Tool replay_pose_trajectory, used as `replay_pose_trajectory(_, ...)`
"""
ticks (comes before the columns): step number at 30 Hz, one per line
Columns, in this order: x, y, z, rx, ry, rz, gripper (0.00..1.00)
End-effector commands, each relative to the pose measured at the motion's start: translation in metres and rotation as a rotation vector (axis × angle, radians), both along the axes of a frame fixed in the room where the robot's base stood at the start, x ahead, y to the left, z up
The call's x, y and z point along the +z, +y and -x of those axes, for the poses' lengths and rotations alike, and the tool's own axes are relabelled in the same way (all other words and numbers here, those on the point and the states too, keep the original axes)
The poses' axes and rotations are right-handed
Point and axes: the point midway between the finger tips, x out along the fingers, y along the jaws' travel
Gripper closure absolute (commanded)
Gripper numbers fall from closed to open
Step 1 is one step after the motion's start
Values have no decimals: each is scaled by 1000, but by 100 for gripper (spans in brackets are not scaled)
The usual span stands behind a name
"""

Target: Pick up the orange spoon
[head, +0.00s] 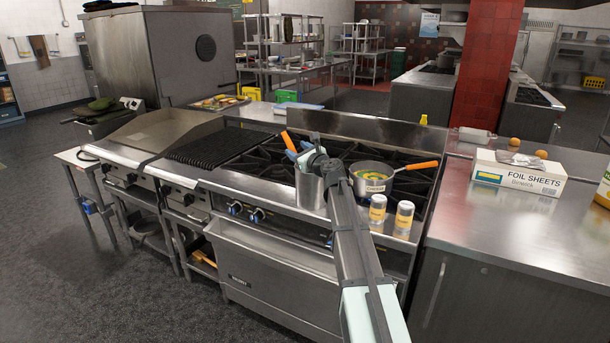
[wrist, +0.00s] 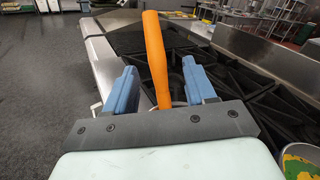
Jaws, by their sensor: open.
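The orange spoon's handle (head: 287,140) sticks up at the stove's front, by a metal container (head: 310,189); its lower part is hidden in the head view. In the wrist view the orange handle (wrist: 156,58) leans slightly and stands between the two blue fingers. My gripper (head: 298,151) is at the handle, above the container. In the wrist view my gripper (wrist: 158,75) is open, with a visible gap between the handle and each finger.
A pot (head: 372,180) with yellow-green food and another orange handle (head: 422,165) stands to the right on the burners. Two shakers (head: 404,218) stand at the stove's front edge. A foil sheets box (head: 518,172) lies on the right counter. The griddle (head: 165,132) at left looks clear.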

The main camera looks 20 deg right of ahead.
Motion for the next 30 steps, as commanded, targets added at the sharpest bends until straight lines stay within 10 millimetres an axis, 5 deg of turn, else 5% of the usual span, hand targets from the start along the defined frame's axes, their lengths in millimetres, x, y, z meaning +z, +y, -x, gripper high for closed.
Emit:
replay_pose_trajectory(19, 1, 20, -60, 0, 0, 0, 45)
replay_pose_trajectory(27, 1, 21, -62, -1, 0, 0, 45)
replay_pose_trajectory(30, 1, 21, -62, -1, 0, 0, 53)
